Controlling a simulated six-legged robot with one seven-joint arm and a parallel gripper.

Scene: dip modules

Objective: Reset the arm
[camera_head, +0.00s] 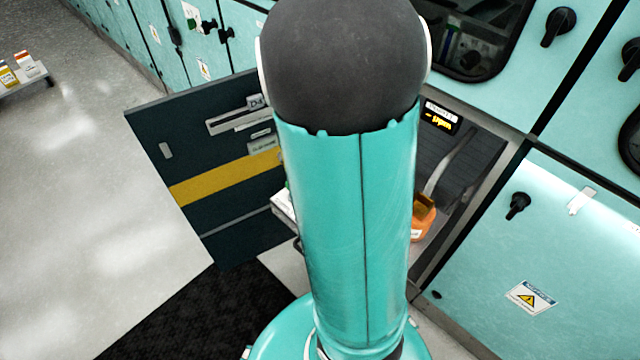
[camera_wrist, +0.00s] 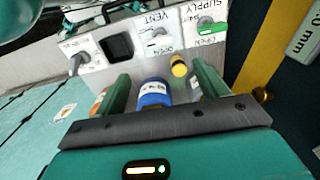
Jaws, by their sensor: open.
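My arm rises through the middle of the head view and hides much of the open compartment behind it; my gripper is not visible there. In the wrist view my gripper (camera_wrist: 163,74) is open, with two green fingers wide apart. A blue-capped cylinder (camera_wrist: 154,93) shows between the fingers, with a gap on either side. A smaller yellow-capped piece (camera_wrist: 179,67) shows beyond it, near the right finger. Nothing is visibly held. How far the cylinder is from the fingers is hard to tell.
A dark door with a yellow stripe (camera_head: 222,182) stands open at left. An orange object (camera_head: 424,214) sits in the compartment right of my arm. Teal cabinets (camera_head: 585,240) line the right. A labelled panel with switches (camera_wrist: 150,40) faces my gripper.

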